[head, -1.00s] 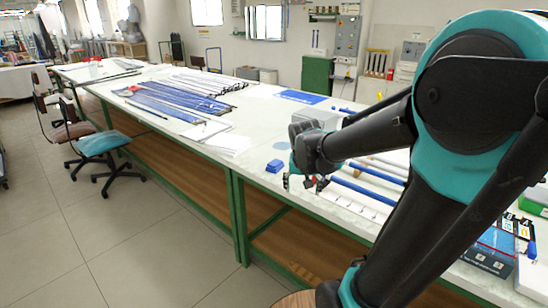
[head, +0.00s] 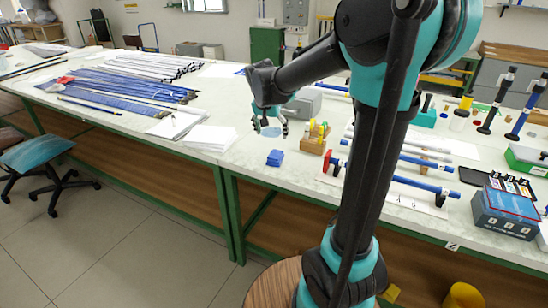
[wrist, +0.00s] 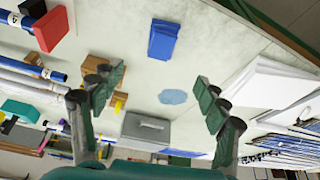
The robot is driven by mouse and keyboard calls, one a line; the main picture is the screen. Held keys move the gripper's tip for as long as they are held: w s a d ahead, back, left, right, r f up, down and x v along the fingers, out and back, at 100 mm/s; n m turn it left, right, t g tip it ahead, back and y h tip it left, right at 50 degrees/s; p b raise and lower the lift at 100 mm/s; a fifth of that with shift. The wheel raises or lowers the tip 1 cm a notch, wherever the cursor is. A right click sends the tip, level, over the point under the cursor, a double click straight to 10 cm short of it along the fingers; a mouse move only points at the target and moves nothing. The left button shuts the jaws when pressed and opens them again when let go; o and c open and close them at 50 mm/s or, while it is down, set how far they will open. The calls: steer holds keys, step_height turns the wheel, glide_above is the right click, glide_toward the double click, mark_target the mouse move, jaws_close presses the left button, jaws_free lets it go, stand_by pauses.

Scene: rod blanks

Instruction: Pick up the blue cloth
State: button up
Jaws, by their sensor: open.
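The blue cloth (head: 275,157) looks like a small folded dark-blue stack lying on the white tabletop near its front edge. In the wrist view the blue cloth (wrist: 163,40) is at the upper middle, clear of both fingers. My gripper (head: 270,129) is open and empty above the table, a little behind the cloth in the head view. In the wrist view my gripper (wrist: 160,94) shows its two fingers wide apart. A flat pale-blue patch (wrist: 172,97) lies on the table between them in that view; I cannot tell what it is.
A wooden block with yellow-handled tools (head: 315,139) stands right of the cloth, beside a red-ended blue rod (head: 388,178). A grey box (head: 303,103) is behind. White paper (head: 207,138) and blue rods (head: 140,86) lie left. The table around the cloth is bare.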

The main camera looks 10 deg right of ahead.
glide_above(275, 154)
steer(key=s, duration=0.2)
steer(key=f, duration=0.8)
steer(key=shift+a+f, duration=0.3)
steer(key=shift+f, duration=0.05)
steer(key=shift+a+x, duration=0.2)
steer(key=shift+x, duration=2.45)
steer(key=shift+s+f, duration=0.1)
steer(key=shift+s, duration=0.05)
steer(key=c, duration=1.2)
step_height(275, 154, up, 20)
steer(key=shift+r, duration=0.1)
